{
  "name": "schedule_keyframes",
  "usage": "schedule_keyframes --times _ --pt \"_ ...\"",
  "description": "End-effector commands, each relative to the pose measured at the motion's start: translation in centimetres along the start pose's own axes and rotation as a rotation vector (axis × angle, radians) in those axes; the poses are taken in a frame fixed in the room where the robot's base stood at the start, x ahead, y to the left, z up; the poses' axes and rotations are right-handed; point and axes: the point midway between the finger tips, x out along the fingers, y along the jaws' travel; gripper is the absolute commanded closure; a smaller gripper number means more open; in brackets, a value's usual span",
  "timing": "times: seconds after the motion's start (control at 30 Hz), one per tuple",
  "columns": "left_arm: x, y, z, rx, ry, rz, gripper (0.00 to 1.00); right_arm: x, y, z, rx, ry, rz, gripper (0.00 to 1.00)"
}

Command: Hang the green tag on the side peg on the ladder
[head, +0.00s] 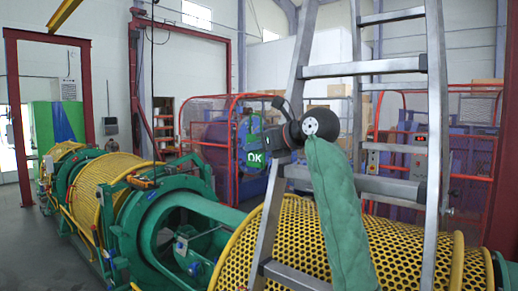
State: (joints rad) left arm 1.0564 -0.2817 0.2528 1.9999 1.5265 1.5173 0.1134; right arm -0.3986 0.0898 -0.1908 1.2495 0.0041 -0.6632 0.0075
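The green tag (254,151), with white "OK" lettering, is left of the ladder's left rail. My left gripper (270,138) is at the tag's right edge and appears shut on it; the fingertips are small and partly hidden. My green-sleeved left arm rises from the bottom in front of the ladder (436,120). A small dark part, possibly the side peg (280,103), shows at the left rail just above the gripper. The tag is apart from it, below and to the left. My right gripper is not in view.
A yellow perforated guard (400,250) lies behind the ladder's lower part. Green strander machinery (150,220) runs off to the left. A red railing (236,110) and blue machinery stand behind the tag.

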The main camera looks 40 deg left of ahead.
Motion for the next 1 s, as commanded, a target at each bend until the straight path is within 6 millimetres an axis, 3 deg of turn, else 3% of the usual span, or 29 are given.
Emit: schedule_keyframes --times 0.7,1.0 --pt "0.0 3.4 0.0 -0.002 0.000 0.000 1.00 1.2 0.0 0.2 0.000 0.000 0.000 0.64" --pt "0.0 3.8 0.0 0.000 0.000 0.000 1.00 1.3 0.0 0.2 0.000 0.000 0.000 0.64"
